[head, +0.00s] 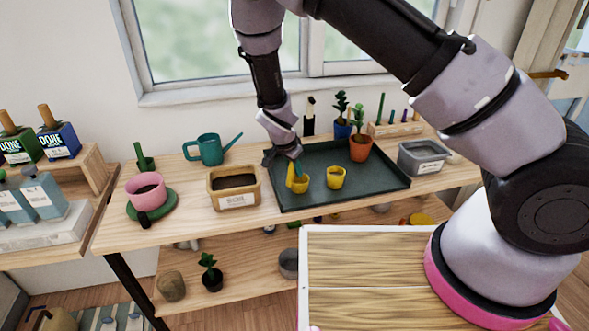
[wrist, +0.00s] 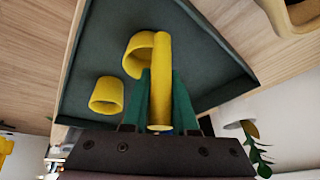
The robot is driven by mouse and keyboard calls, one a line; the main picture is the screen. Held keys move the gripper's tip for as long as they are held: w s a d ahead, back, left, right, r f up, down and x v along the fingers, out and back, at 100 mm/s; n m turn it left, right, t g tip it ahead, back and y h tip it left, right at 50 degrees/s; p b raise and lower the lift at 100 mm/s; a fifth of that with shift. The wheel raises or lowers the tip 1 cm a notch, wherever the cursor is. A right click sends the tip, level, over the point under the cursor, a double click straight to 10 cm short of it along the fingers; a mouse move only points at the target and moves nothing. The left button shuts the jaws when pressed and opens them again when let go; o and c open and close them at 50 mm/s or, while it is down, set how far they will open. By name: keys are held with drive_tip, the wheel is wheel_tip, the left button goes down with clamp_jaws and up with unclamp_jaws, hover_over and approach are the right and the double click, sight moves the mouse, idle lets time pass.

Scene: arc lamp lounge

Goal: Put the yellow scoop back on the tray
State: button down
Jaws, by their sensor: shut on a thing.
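The yellow scoop (head: 300,185) is over the left front part of the dark green tray (head: 375,185). My gripper (head: 296,170) is shut on its handle from above. In the wrist view the scoop's handle (wrist: 161,70) lies between the teal fingers of my gripper (wrist: 162,88), and its round bowl is beside the handle. I cannot tell whether the scoop touches the tray floor. A small yellow cup (head: 336,177) stands on the tray just right of the scoop; it also shows in the wrist view (wrist: 106,95).
An orange plant pot (head: 360,149) and a blue pot (head: 342,130) stand at the tray's back right. A wooden box of soil (head: 235,187) is left of the tray, a grey tub (head: 424,158) right. A teal watering can (head: 209,150) and pink pot (head: 146,190) are further left.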

drive_tip(key=c, duration=0.7)
unclamp_jaws()
drive_tip(key=shift+f, duration=0.1)
